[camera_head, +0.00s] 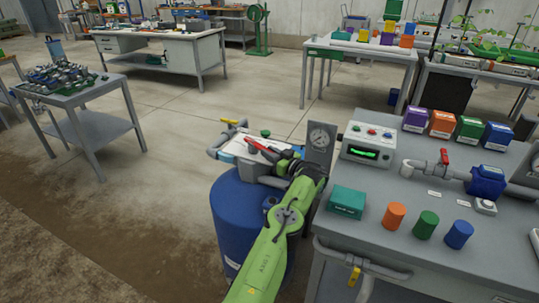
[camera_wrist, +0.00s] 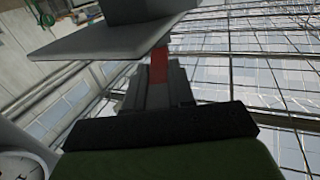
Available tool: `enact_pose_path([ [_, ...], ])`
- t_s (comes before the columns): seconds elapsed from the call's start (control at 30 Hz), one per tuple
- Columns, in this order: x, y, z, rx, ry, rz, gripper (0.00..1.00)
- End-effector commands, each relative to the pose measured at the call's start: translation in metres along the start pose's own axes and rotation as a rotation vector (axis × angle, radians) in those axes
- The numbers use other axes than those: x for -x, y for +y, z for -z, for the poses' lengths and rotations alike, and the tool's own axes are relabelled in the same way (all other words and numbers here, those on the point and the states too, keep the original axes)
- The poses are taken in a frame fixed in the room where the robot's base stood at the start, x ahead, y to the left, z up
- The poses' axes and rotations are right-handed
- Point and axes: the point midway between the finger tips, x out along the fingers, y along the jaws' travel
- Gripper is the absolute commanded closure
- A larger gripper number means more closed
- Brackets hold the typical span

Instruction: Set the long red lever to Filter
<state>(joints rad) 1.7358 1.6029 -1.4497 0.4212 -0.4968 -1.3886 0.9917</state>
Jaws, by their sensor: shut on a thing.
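The long red lever (camera_head: 258,145) shows above a white plate (camera_head: 236,150) on top of the blue drum (camera_head: 232,215) in the head view. My gripper (camera_head: 280,153) is at the lever's right-hand part, at the end of my green arm. In the wrist view a short stretch of the red lever (camera_wrist: 158,66) shows between the dark fingers of my gripper (camera_wrist: 159,84), which are shut on it. The rest of the lever is hidden there. Any Filter marking is too small to read or covered.
A yellow-handled valve (camera_head: 229,121) is behind the plate. The grey bench (camera_head: 400,238) at right holds a teal box (camera_head: 347,202), a control box (camera_head: 368,145) and a smaller red-handled valve (camera_head: 445,157). Open floor lies left.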

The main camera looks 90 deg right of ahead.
Motion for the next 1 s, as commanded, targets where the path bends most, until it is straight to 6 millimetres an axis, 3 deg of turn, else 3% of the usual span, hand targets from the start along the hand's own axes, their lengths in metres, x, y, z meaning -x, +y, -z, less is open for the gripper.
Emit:
enact_pose_path([
  [0.07,-0.002,-0.001,0.008,0.012,0.008,0.003,1.00],
  [0.1,-0.002,-0.001,0.008,0.012,0.008,0.003,0.75],
  [0.27,-0.002,-0.001,0.008,0.012,0.008,0.004,0.51],
  [0.57,-0.001,0.000,0.008,0.007,0.005,0.002,0.51],
  [1.0,-0.002,-0.001,0.099,0.010,0.006,0.003,0.51],
])
